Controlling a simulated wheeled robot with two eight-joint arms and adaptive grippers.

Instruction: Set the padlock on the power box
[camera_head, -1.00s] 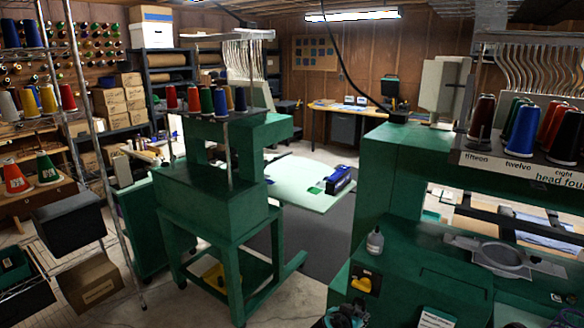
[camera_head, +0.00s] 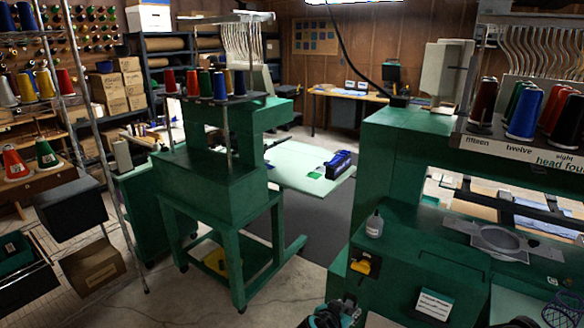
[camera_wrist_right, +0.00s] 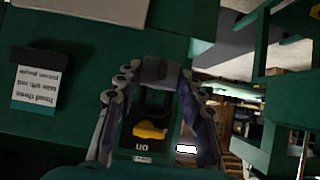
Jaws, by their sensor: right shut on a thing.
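The power box (camera_head: 365,263) is a small dark box with a yellow switch, on the front of the green machine at right. In the right wrist view the power box (camera_wrist_right: 150,131) shows between my fingers, its yellow switch beside an "ON" label. My right gripper (camera_head: 335,312) is at the bottom edge of the head view, below the box. In its wrist view the right gripper (camera_wrist_right: 157,78) is shut on a grey block, apparently the padlock (camera_wrist_right: 160,70). My left gripper is not in view.
A small bottle (camera_head: 375,225) stands on the green machine (camera_head: 420,255) above the box. A white sign (camera_head: 435,304) is to its right. A mesh item (camera_head: 565,309) is at the lower right corner. Grey floor is free between the two machines.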

